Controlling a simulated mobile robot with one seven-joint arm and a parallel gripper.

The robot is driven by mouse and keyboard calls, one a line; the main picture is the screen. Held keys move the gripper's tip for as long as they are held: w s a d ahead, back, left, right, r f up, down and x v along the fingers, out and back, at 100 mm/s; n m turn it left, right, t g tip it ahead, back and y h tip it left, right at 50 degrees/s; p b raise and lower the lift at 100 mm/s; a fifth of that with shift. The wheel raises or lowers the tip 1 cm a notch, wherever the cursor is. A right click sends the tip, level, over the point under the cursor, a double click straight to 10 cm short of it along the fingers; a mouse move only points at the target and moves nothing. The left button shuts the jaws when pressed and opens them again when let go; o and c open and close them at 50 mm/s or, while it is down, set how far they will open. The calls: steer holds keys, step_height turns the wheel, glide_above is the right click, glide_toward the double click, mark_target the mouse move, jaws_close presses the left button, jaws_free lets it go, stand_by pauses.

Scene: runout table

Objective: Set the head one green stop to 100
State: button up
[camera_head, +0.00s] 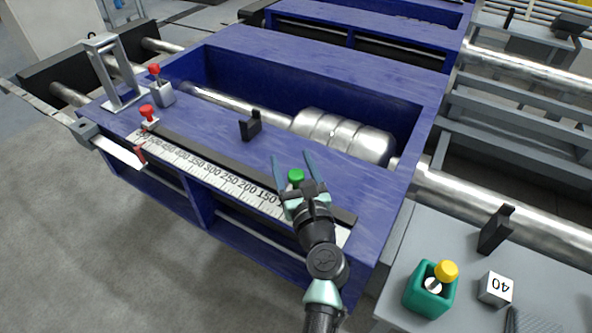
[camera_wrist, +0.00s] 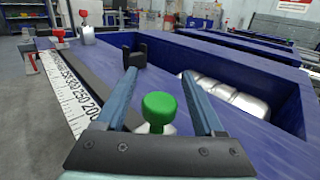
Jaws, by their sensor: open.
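The green stop (camera_head: 296,177) has a round green knob and stands on the blue table by the ruler scale (camera_head: 215,178), near its low-number end. The last number I can read before my arm is 150; the 100 mark is hidden. My gripper (camera_head: 293,160) is open, with its two blue-grey fingers on either side of the green knob. In the wrist view the green knob (camera_wrist: 159,108) sits between the spread fingers, which appear apart from it. The lower part of the stop is mostly hidden by my gripper.
Two red-knobbed stops (camera_head: 148,113) (camera_head: 155,70) stand toward the scale's far end. A black block (camera_head: 250,126) stands on the blue top beside a recess with a metal roller (camera_head: 343,137). A grey side table at right holds a teal box (camera_head: 430,290) and a 40 cube (camera_head: 495,289).

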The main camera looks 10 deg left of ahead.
steer(key=v, duration=1.3)
steer(key=shift+p, duration=0.45)
steer(key=w+r+n+t, duration=0.2)
steer(key=r+n, duration=0.7)
steer(key=r, duration=0.3)
steer(key=w+r+n+t, duration=0.2)
steer(key=r+n, duration=0.6)
steer(key=r, duration=0.4)
steer(key=s+d+r+n+t+h, duration=0.25)
steer(key=s+r+n, duration=0.25)
steer(key=r, duration=0.4)
steer(key=s+d+r+n+t+h, duration=0.1)
steer(key=s+r+n+t+h, duration=0.3)
steer(key=r, duration=0.5)
steer(key=s+d+r+n+t+h, duration=0.1)
steer(key=s+d+r+n+h, duration=0.1)
steer(key=s+r+n, duration=0.55)
steer(key=w+r+m+p, duration=0.3)
steer(key=r+p, duration=1.1)
steer(key=shift+w+a+r, duration=0.15)
steer(key=shift+w+r, duration=0.1)
steer(key=shift+r, duration=0.05)
